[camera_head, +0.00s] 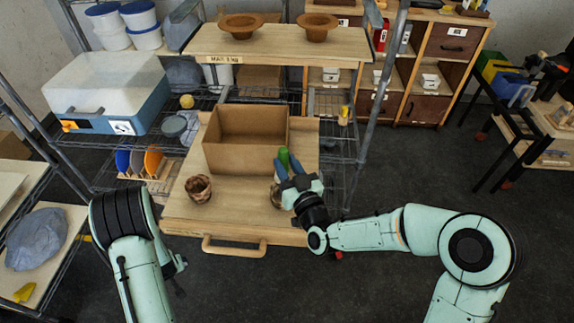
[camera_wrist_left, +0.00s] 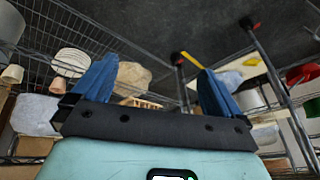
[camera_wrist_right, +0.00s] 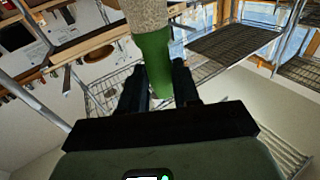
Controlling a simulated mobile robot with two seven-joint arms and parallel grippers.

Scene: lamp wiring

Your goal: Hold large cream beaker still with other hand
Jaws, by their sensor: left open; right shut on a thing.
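My right gripper (camera_head: 283,165) is over the right part of the wooden work board (camera_head: 235,212), shut on a green piece (camera_head: 283,156). In the right wrist view the green piece (camera_wrist_right: 152,62) stands between the fingers and joins a speckled beige part (camera_wrist_right: 146,14), cut off by the picture's edge. A brown patterned cup (camera_head: 198,188) stands upright at the board's left. My left gripper (camera_wrist_left: 150,85) is open and empty.
An open cardboard box (camera_head: 245,140) stands at the back of the board. A white and blue tub (camera_head: 110,92) is on the rack at left. Two brown bowls (camera_head: 240,24) sit on the shelf above. The board's front middle is clear.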

